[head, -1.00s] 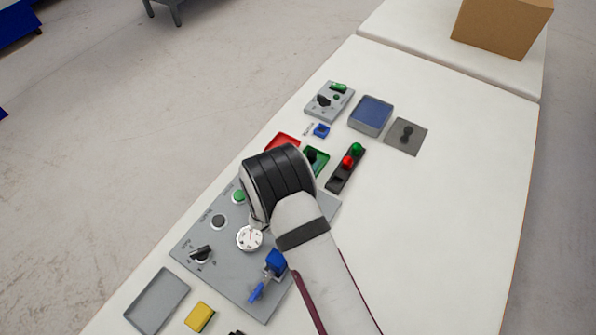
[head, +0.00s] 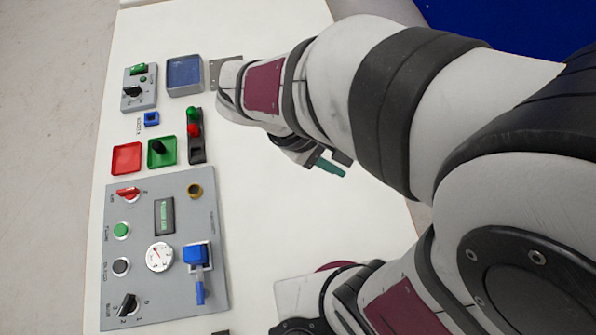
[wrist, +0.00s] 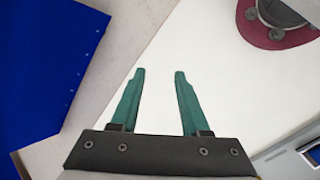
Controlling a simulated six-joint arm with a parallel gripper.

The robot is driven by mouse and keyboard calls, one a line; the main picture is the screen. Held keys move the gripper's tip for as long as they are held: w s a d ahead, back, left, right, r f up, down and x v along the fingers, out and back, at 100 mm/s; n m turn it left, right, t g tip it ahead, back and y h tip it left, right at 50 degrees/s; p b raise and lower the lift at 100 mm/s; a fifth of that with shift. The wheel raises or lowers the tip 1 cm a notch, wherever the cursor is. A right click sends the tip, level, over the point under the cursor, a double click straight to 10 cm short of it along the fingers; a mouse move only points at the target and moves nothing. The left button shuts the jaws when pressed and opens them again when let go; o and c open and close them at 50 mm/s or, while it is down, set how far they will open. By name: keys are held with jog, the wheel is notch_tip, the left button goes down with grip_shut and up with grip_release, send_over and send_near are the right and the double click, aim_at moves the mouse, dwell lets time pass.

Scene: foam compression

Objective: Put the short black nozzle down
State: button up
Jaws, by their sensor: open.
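A small black piece that looks like the short black nozzle (head: 157,147) stands in the green tray (head: 170,160) in the head view. My gripper (head: 336,164) is well to the right of that tray, over bare white table. In the wrist view its two teal fingers (wrist: 160,76) are apart with nothing between them, above the white tabletop. The nozzle and the tray are not in the wrist view.
A red tray (head: 127,158) lies left of the green one. A red-and-green button block (head: 195,140) stands to its right. Below is the grey control panel (head: 180,215) with knobs, a gauge and a blue clamp. The table's middle (head: 270,220) is clear.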

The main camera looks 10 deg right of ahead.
jog(key=s+a+r+m+y, duration=0.2)
jog(key=s+a+m+y, duration=0.4)
jog(key=m, duration=0.5)
jog(key=s+y, duration=0.2)
jog(key=s, duration=0.1)
jog(key=shift+a+m+y, duration=0.2)
jog(key=shift+m+y, duration=0.1)
jog(key=shift+m, duration=0.1)
jog(key=shift+s, duration=0.1)
